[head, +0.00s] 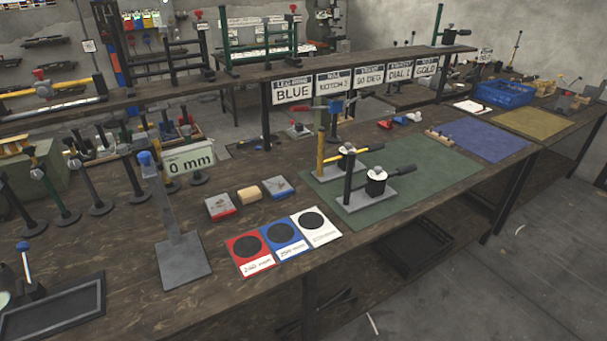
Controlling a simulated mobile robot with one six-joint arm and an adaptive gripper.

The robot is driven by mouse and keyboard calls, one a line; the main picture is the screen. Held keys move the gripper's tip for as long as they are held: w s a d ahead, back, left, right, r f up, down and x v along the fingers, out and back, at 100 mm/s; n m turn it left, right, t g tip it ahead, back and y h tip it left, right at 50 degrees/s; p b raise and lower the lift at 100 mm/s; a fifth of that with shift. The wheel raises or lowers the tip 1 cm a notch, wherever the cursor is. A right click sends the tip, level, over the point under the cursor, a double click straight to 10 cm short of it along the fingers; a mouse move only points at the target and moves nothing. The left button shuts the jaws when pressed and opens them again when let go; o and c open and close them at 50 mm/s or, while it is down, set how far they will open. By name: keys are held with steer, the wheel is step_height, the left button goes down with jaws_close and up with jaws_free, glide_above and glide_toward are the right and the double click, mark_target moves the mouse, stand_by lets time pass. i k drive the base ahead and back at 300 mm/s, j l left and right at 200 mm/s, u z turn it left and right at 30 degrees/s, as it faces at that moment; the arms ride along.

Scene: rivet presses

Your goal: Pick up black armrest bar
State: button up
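Several black bars show in the head view, and I cannot tell which is the armrest bar. On the green mat (428,181), a press with a black upright post (349,175) stands on a grey base plate, its black lever (399,171) pointing right. Several dark upright stands with round feet, including one black stand (88,185), are on the bench at left. My gripper is not in view.
Red, blue and white cards (251,256) lie flat near the front edge. A raised shelf (190,84) with labels runs behind. A blue crate (503,93) and blue mat (484,139) are at right.

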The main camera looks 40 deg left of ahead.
mark_target(377, 191)
steer(key=u, duration=1.25)
